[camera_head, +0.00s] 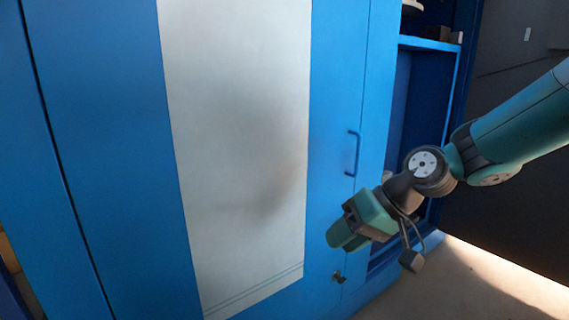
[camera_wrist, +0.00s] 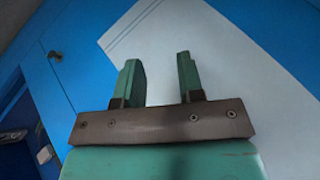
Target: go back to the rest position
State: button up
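My gripper (camera_wrist: 159,82) shows in the wrist view with its two green fingers apart and nothing between them. In the head view my gripper (camera_head: 340,240) is at the right of the middle, in front of the blue cabinet (camera_head: 335,60). It points left and down. My arm reaches in from the right edge. Whether the fingers touch the cabinet front cannot be told; the wrist view shows the white panel (camera_wrist: 225,50) beyond them.
The cabinet front has a white panel (camera_head: 240,130), a blue handle (camera_head: 353,153) and a small knob (camera_head: 338,277) low down. An open shelf bay (camera_head: 430,43) is right of it. Bare floor (camera_head: 490,285) lies at the lower right.

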jog(key=s+d+r+n+g+h+p, duration=0.1)
jog(key=s+d+r+h, duration=0.15)
jog(key=s, duration=0.85)
jog(key=s+d+r+n+h, duration=0.1)
jog(key=s+d+r+n, duration=0.15)
jog(key=s, duration=0.85)
notch_tip(320, 180, up, 35)
jog(key=p, duration=3.5)
jog(key=shift+a+f+m, duration=0.2)
jog(key=shift+a+m, duration=0.15)
jog(key=shift+m, duration=0.1)
